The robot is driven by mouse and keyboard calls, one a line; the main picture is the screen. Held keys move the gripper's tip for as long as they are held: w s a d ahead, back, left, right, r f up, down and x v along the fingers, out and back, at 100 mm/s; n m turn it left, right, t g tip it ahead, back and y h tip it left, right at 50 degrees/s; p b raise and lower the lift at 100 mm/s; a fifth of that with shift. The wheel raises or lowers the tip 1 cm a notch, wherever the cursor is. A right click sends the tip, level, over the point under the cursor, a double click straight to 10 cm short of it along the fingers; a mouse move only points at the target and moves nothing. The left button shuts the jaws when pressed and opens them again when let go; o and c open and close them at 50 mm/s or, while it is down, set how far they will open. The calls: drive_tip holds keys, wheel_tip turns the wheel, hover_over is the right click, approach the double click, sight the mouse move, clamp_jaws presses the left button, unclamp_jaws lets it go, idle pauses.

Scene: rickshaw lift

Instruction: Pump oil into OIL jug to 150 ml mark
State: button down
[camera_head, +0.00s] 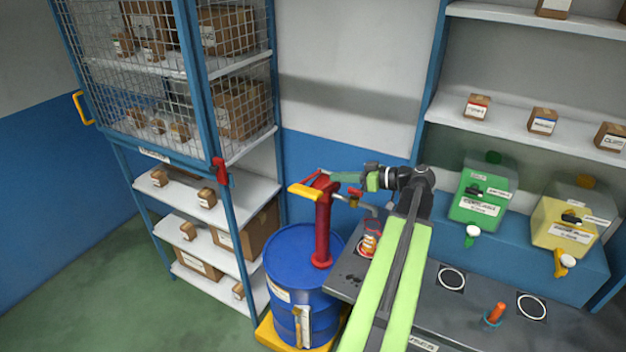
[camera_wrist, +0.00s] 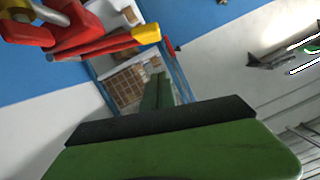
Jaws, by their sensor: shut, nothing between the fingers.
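A red hand pump (camera_head: 323,228) stands upright on a blue drum (camera_head: 300,265). Its lever ends in a yellow grip (camera_head: 303,191), pointing left in the head view. The lever shows in the wrist view too, with its yellow grip (camera_wrist: 146,34) at upper middle. A grey spout (camera_head: 368,208) reaches right from the pump. Below it, a small clear jug (camera_head: 371,240) with an orange label stands on the bench; its mark and oil level are too small to read. My green gripper (camera_head: 345,177) is shut and empty, beside the pump top, just right of the lever.
A blue-framed mesh cabinet (camera_head: 215,90) with boxes stands at the left. The grey bench (camera_head: 450,305) holds white rings and an orange-topped item (camera_head: 495,314). Green (camera_head: 483,195) and yellow (camera_head: 570,222) dispensers stand at the right. The green floor at lower left is clear.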

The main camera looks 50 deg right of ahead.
drive_tip(key=shift+s+d+r+h, duration=0.1)
drive_tip(key=shift+s+d+h, duration=0.2)
drive_tip(key=shift+s+d, duration=0.25)
drive_tip(key=shift+a, duration=0.1)
drive_tip(key=b, duration=0.3)
hover_over(314, 191)
drive_tip(key=shift+s+d+f, duration=0.15)
drive_tip(key=shift+d+f, duration=0.1)
drive_tip(key=shift+f, duration=0.4)
drive_tip(key=shift+s+d+f, duration=0.1)
drive_tip(key=shift+d+f, duration=0.1)
drive_tip(key=shift+f, duration=0.4)
drive_tip(key=f, duration=0.1)
drive_tip(key=f+b, duration=0.1)
drive_tip(key=b, duration=0.1)
drive_tip(key=shift+w+a+f, duration=0.3)
drive_tip(key=shift+a+f, duration=0.1)
drive_tip(key=shift+s+a+f+b, duration=0.15)
drive_tip(key=shift+f+b, duration=0.35)
drive_tip(key=shift+b, duration=0.2)
